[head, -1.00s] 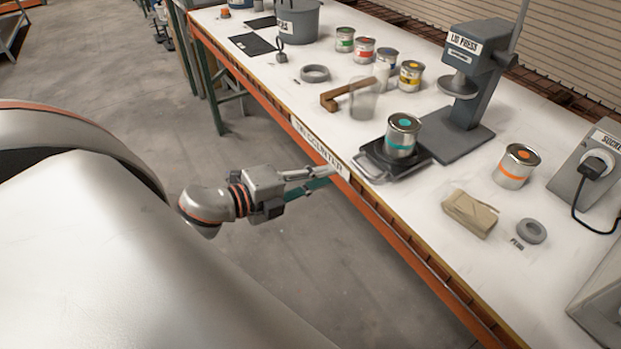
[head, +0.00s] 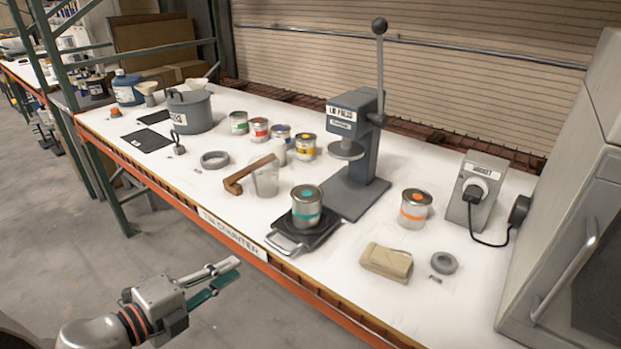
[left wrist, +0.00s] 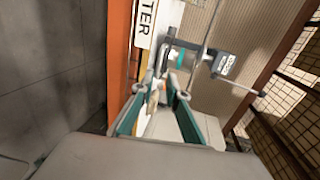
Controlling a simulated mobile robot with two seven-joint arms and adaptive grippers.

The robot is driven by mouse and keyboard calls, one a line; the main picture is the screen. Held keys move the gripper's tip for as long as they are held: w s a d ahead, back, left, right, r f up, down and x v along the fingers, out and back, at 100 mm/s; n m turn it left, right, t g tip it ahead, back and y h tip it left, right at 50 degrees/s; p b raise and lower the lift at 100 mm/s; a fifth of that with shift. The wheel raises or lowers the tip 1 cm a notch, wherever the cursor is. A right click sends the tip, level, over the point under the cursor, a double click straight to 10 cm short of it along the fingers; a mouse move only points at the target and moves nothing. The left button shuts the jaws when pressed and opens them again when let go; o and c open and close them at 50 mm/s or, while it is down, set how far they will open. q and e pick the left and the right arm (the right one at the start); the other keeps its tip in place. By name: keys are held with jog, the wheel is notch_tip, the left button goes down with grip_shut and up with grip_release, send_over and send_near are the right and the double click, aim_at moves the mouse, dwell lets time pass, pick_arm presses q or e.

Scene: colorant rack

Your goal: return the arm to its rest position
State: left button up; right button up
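My left arm comes in at the bottom left of the head view. Its gripper (head: 232,270) is in front of the counter's front edge, over the floor and clear of the worktop. In the left wrist view the two green-padded fingers of the gripper (left wrist: 160,97) stand apart with nothing held between them. The counter edge and the lid press show beyond them. My right arm and gripper are not in view.
The white counter (head: 330,265) has an orange front edge. A teal-banded can (head: 307,212) stands on a black scale near that edge. The lid press (head: 358,150), an orange-banded can (head: 414,212) and a folded cloth (head: 386,262) stand farther right. The concrete floor (head: 60,230) is clear at left.

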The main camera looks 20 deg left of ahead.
pick_arm(q)
notch_tip(320, 180, down, 16)
jog(key=s+a+n+g+y, duration=0.2)
jog(key=n+y, duration=0.1)
jog(key=n, duration=0.6)
jog(key=s+d+f+n+g, duration=0.1)
jog(key=s+d+f+n, duration=0.1)
jog(key=d+f+n, duration=0.2)
jog(key=s+d+f+n, duration=0.2)
jog(key=d+f+n, duration=0.2)
jog(key=d+f, duration=0.4)
jog(key=shift+s+f+n+g, duration=0.3)
jog(key=shift+f+g, duration=0.1)
